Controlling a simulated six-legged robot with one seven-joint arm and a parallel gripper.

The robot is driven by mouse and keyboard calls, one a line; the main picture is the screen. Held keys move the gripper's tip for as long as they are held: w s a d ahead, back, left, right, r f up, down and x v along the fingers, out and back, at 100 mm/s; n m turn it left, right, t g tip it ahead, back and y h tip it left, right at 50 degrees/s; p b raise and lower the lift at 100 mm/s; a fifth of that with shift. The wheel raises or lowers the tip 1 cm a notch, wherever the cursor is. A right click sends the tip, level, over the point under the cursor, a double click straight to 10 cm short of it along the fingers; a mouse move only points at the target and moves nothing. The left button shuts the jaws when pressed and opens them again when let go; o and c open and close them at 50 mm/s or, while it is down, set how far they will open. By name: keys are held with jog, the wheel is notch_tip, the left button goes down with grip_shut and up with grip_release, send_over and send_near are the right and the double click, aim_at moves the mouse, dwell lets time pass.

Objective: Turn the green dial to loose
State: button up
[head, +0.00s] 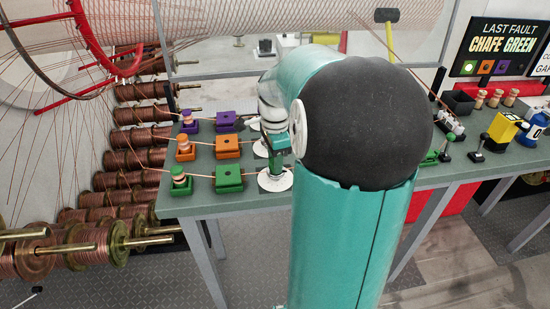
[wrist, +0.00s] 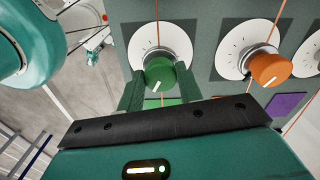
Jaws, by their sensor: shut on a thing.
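The green dial (wrist: 160,72) sits on a round white scale plate (wrist: 176,38) in the wrist view. My gripper (wrist: 159,84) has its two green fingers on either side of the dial and is shut on it. The dial's white pointer line points toward the lower left of the wrist picture. Scale ticks show, but no label for loose is readable. In the head view the white plate (head: 275,181) is visible on the bench beneath my gripper (head: 277,155), and the dial itself is mostly hidden by the fingers and arm.
An orange dial (wrist: 266,68) stands right of the green one in the wrist view. In the head view, green (head: 229,178), orange (head: 227,146) and purple (head: 225,121) blocks with wires stand left of the dial. A sign (head: 502,46) reads "LAST FAULT CHAFE GREEN".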

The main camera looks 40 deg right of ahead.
jog(key=n, duration=0.6)
jog(key=shift+n, duration=0.3)
jog(key=n, duration=1.2)
jog(key=shift+s+n, duration=0.1)
jog(key=shift+n, duration=0.2)
jog(key=n, duration=0.4)
jog(key=shift+d, duration=0.1)
jog(key=shift+r+n, duration=0.1)
jog(key=shift+n, duration=0.2)
jog(key=o, duration=1)
